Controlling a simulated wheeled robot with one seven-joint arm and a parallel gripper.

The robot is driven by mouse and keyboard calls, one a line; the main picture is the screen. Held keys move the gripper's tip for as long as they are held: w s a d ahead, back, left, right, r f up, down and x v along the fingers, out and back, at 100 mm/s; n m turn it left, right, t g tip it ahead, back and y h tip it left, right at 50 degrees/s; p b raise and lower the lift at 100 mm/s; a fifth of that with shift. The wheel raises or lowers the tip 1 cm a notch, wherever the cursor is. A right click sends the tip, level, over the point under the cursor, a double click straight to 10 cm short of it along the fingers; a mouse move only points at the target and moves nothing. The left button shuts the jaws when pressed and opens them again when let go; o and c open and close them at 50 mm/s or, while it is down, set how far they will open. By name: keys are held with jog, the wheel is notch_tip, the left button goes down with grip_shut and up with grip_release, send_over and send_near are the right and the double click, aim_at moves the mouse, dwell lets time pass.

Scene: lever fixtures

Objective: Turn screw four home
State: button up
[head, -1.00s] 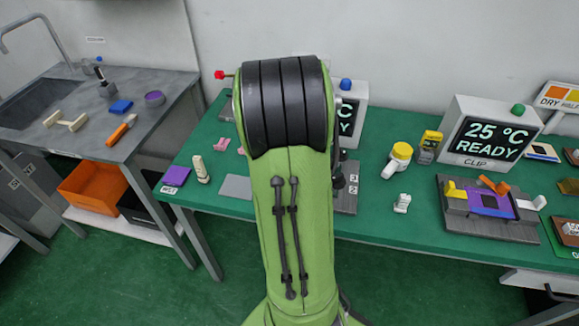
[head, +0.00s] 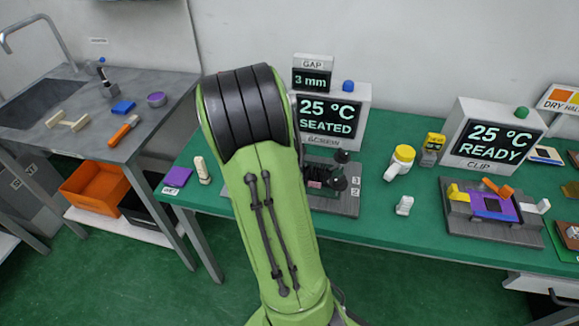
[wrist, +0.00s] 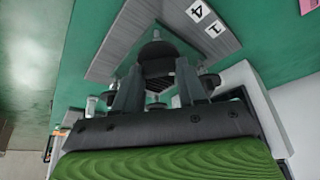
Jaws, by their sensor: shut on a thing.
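The screw fixture (head: 347,201) is a grey plate on the green bench, with several black knobs and a small pink part. My arm hides its left part in the head view. In the wrist view its plate (wrist: 221,45) bears the labels 4 and 1. My gripper (wrist: 158,78) is shut on a black screw knob (wrist: 156,50) near that corner. The jaws hide part of the knob, and I cannot tell its number for certain. The screw display (head: 327,116) reads 25 °C SEATED. The gap display (head: 311,80) above reads 3 mm.
To the right stand a white-and-yellow part (head: 400,161), a small white part (head: 404,205) and the clip fixture (head: 495,217). The clip display (head: 495,139) reads 25 °C READY. A purple block (head: 178,177) and a cream peg (head: 202,170) lie at the bench's left.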

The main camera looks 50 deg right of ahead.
jog(key=shift+m, duration=0.6)
jog(key=o, duration=1.1)
jog(key=shift+c, duration=0.2)
jog(key=p+v, duration=0.5)
jog(key=v, duration=1)
jog(key=shift+w+r, duration=0.3)
jog(key=shift+r, duration=0.05)
